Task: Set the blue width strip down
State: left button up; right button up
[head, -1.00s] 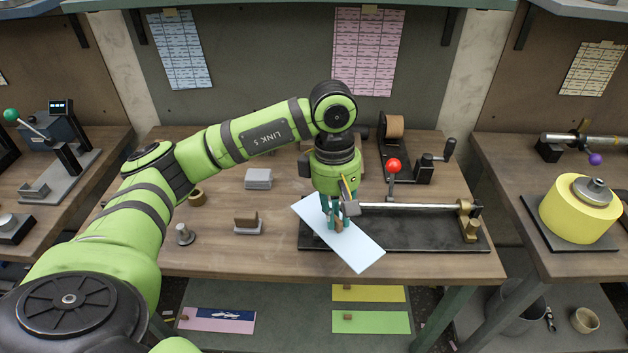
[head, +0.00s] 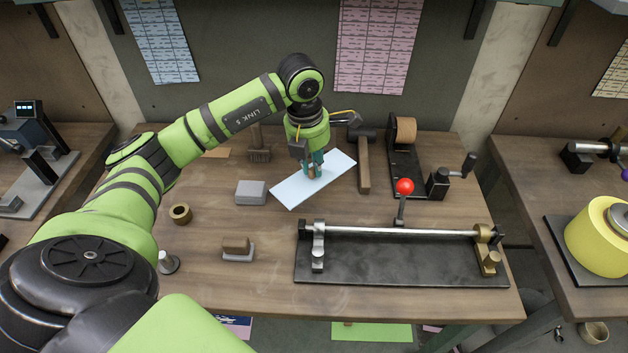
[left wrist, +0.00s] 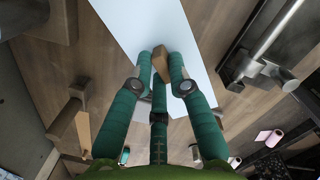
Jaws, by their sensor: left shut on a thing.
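The blue width strip (head: 288,193) is a flat pale-blue plate with a small wooden handle block near its middle. It lies roughly level and slanted over the back middle of the bench; whether it touches the wood I cannot tell. My left gripper (head: 314,172) points down over it, its green fingers shut on the handle. In the left wrist view the fingers (left wrist: 160,78) close around the wooden handle (left wrist: 159,64), with the pale strip (left wrist: 145,25) beyond. My right gripper is not in view.
A hammer (head: 364,165) lies just right of the strip. A grey block (head: 251,193) is to its left and a brush (head: 259,150) behind. The black bar fixture (head: 400,265) with a red-knobbed lever (head: 404,186) is in front. A bare bench patch (head: 215,215) lies left.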

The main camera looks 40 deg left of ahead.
aim_at(312, 174)
pick_arm(q)
notch_tip(312, 174, down, 3)
jog(key=shift+f+p, duration=0.15)
jog(key=shift+p, duration=0.15)
notch_tip(312, 174, down, 3)
jog(key=shift+f+p, duration=0.1)
jog(key=shift+p, duration=0.3)
jog(key=shift+f, duration=0.2)
jog(key=o, duration=0.4)
jog(key=shift+f, duration=0.1)
jog(key=shift+c, duration=0.2)
jog(key=o, duration=0.4)
jog(key=shift+r, duration=0.4)
jog(key=r+b, duration=0.1)
jog(key=r, duration=0.2)
jog(key=r+b, duration=0.1)
jog(key=r, duration=0.3)
jog(key=s+r+b, duration=0.1)
jog(key=r, duration=0.2)
jog(key=shift+s+a+r, duration=0.1)
jog(key=shift+a+r, duration=0.1)
jog(key=shift+r, duration=0.1)
jog(key=shift+s+r, duration=0.1)
jog(key=shift+r, duration=0.4)
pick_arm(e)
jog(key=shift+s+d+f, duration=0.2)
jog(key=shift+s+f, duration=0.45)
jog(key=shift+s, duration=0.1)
